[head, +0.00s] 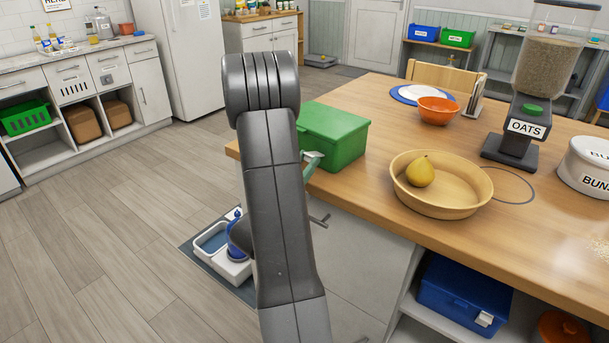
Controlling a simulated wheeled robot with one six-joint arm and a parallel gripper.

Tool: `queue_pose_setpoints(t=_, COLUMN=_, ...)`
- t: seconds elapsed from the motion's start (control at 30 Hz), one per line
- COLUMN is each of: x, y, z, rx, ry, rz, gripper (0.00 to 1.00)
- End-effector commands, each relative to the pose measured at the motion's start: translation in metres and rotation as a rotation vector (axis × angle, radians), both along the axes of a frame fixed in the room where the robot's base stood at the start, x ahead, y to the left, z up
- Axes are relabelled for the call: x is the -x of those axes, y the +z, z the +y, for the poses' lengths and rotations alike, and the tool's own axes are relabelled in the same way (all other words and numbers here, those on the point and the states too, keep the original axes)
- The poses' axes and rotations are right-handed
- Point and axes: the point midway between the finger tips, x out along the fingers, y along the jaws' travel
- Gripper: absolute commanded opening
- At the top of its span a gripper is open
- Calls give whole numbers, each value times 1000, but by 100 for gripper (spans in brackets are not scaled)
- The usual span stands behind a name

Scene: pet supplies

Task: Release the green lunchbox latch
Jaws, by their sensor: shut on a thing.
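The green lunchbox (335,132) stands on the wooden table near its left edge, lid down. I cannot tell whether the latch is fastened. My own dark grey arm rises through the middle of the view and covers the left part of the lunchbox's near side.
A wooden bowl (445,203) with a yellow pear (420,171) stands right of the lunchbox. Behind are an orange bowl (437,110) and an oats dispenser (530,125). A blue box (463,295) sits on the shelf below.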

Motion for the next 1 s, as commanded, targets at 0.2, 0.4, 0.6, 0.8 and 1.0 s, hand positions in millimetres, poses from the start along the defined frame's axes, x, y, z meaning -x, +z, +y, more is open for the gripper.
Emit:
queue_pose_setpoints(t=0.2, x=0, y=-10, z=-1, rx=41, ry=-1, rz=-52, gripper=4)
queue_pose_setpoints(t=0.4, x=0, y=-11, z=-1, rx=69, ry=-2, rz=-81, gripper=4)
queue_pose_setpoints(t=0.6, x=-1, y=-10, z=-1, rx=86, ry=-1, rz=-99, gripper=4)
queue_pose_setpoints(t=0.8, x=-1, y=-9, z=-1, rx=93, ry=0, rz=-105, gripper=4)
queue_pose_setpoints(t=1.0, x=-1, y=-8, z=-1, rx=94, ry=0, rz=-105, gripper=4)
